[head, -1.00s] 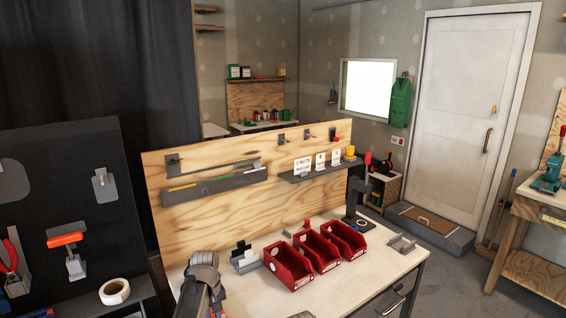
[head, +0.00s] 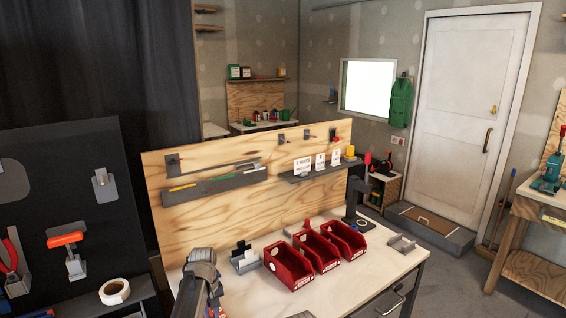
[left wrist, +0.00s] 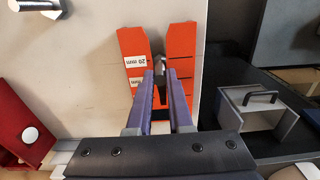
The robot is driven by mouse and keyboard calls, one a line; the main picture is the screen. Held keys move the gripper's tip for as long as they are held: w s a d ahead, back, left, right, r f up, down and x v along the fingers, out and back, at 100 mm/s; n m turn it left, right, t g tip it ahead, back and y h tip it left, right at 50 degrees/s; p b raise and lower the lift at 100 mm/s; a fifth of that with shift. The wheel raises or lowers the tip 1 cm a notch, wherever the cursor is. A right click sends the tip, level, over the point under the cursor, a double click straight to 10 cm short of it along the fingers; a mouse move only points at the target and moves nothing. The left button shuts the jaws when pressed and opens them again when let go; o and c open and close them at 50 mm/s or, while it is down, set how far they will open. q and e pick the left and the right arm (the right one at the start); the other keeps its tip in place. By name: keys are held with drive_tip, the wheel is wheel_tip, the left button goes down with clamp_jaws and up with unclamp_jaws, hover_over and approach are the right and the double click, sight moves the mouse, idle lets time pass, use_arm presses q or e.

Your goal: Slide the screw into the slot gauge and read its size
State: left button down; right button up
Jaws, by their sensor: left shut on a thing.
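In the left wrist view an orange slot gauge (left wrist: 132,47) lies on the pale bench top, its two arms either side of a central gap. One label reads 20 mm; another is partly hidden by a finger. My left gripper (left wrist: 160,78) has its purple fingers shut on a grey metal screw (left wrist: 158,68), whose visible end is in line with the gap. I cannot tell whether the screw touches the gauge walls. In the head view my left arm is at the bottom; its fingers and the gauge cannot be made out there. My right gripper is not in view.
Red bins (head: 289,266) stand in a row on the bench (head: 372,268), with a black stand (head: 355,197) behind. In the left wrist view another bolt (left wrist: 38,7) lies at top left, and a grey handled drawer (left wrist: 262,105) is at right.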

use_arm(q)
drive_tip(key=shift+w+a, duration=0.15)
drive_tip(key=shift+w, duration=0.1)
drive_tip(key=shift+w+a, duration=0.4)
drive_tip(key=shift+w, duration=0.2)
drive_tip(key=shift+w+a, duration=0.2)
drive_tip(key=shift+w, duration=0.15)
idle(0.6)
drive_tip(key=c, duration=0.8)
unclamp_jaws()
drive_tip(key=shift+s, duration=0.1)
drive_tip(key=shift+o, duration=0.2)
drive_tip(key=shift+r, duration=0.1)
